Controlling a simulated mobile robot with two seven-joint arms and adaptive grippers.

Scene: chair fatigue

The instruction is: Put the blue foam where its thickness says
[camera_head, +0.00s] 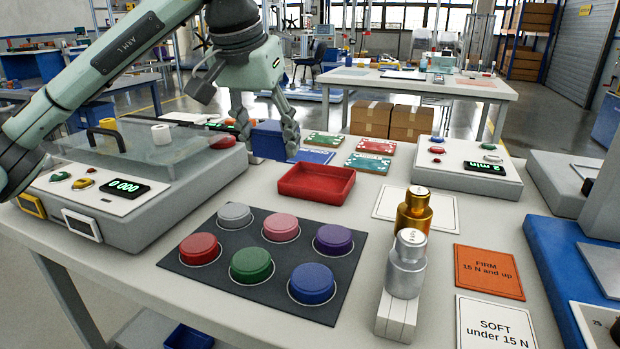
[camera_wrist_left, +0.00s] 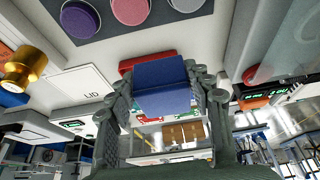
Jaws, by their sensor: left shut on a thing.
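The blue foam (camera_head: 268,139) is a dark blue block held between the fingers of my left gripper (camera_head: 267,130), above the far left part of the table. In the left wrist view the blue foam (camera_wrist_left: 162,86) fills the space between the fingers. A shallow red tray (camera_head: 316,194) stands on the table just in front and right of it and looks empty. An orange card (camera_head: 488,272) reads FIRM, 15 N and up. A white card (camera_head: 495,325) reads SOFT, under 15 N. My right gripper is not in view.
A grey machine (camera_head: 130,200) with a clear cover and display stands at the left. A dark mat (camera_head: 275,250) holds several coloured round pucks. Gold (camera_head: 414,213) and silver (camera_head: 406,265) weights stand right of it. Coloured cards (camera_head: 368,163) and a timer box (camera_head: 468,175) lie behind.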

